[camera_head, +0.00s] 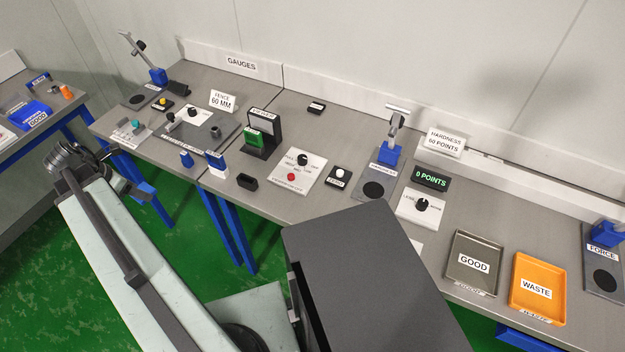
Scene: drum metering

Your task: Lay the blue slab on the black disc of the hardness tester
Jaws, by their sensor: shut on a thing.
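My arm runs from the lower middle to the upper left, and my gripper (120,172) is at its far end, off the left bench's front edge. The hardness tester (388,152) stands at the back of the right bench, with a blue body, a grey lever on top and a dark base plate. Its black disc (373,190) lies bare at the front of that plate, far to the right of my gripper.
The 0 POINTS display (431,180) and a knob panel (419,206) stand right of the tester. A GOOD tray (452,270), an orange WASTE tray (516,280) and a FORCE stand (606,235) are further right. A green block in a black stand (262,152) is left. A large dark box hides the front.

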